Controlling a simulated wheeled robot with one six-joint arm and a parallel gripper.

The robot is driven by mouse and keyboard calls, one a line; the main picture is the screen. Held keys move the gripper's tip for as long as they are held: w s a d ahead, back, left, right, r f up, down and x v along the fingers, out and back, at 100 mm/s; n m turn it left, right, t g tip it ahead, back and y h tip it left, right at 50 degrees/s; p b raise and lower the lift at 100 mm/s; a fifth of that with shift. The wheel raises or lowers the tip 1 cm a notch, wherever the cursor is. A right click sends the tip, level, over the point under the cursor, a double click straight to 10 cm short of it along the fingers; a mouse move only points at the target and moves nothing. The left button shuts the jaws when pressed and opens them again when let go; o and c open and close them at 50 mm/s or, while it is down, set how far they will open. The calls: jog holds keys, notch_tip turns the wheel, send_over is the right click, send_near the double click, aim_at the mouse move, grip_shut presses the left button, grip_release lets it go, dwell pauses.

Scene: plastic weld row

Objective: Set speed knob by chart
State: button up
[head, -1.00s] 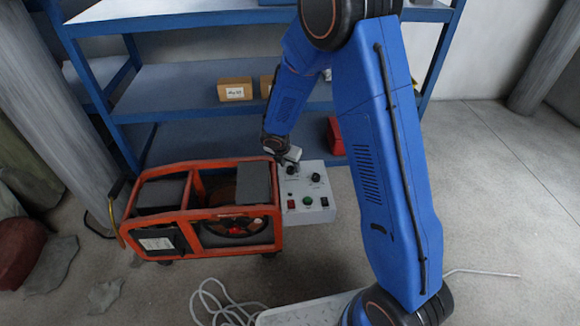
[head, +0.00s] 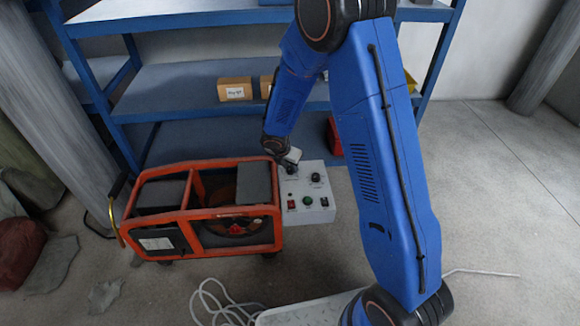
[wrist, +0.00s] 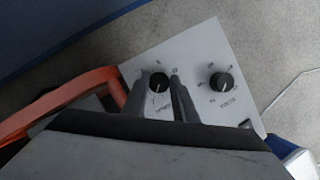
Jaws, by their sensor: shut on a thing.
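A grey control box (head: 322,207) is at the right end of an orange-framed machine (head: 205,213). Its top has two black knobs. My gripper (head: 289,166) reaches down to the left one. In the wrist view my gripper (wrist: 160,100) has its fingers on both sides of the left knob (wrist: 158,81), shut on it. The fingers hide part of its dial marks, and its pointer setting is hard to read. The right knob (wrist: 221,82) is free; it also shows in the head view (head: 316,177). Lettering under the knobs is too small to read surely.
The box front carries a red switch (head: 291,204), a green button (head: 307,201) and another red part (head: 324,202). A white label (head: 157,244) on the machine is unreadable. Blue shelving (head: 190,80) stands behind. A pale cable (head: 215,305) lies on the floor.

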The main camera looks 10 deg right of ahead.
jog(key=m+g, duration=0.1)
jog(key=m, duration=0.2)
jog(key=m+g+h, duration=0.1)
jog(key=m, duration=0.3)
jog(key=shift+w+a, duration=0.1)
jog(key=shift+w, duration=0.1)
jog(key=m+g, duration=0.1)
jog(key=m, duration=0.2)
jog(key=m+g, duration=0.1)
jog(key=m, duration=0.2)
jog(key=shift+w+g, duration=0.1)
jog(key=shift+g, duration=0.2)
jog(key=m+g, duration=0.1)
jog(key=m, duration=0.3)
jog(key=shift+w+m+g+y, duration=0.1)
jog(key=shift+m+g+y, duration=0.6)
jog(key=shift+m, duration=1.2)
jog(key=o, duration=1)
jog(key=shift+o, duration=0.2)
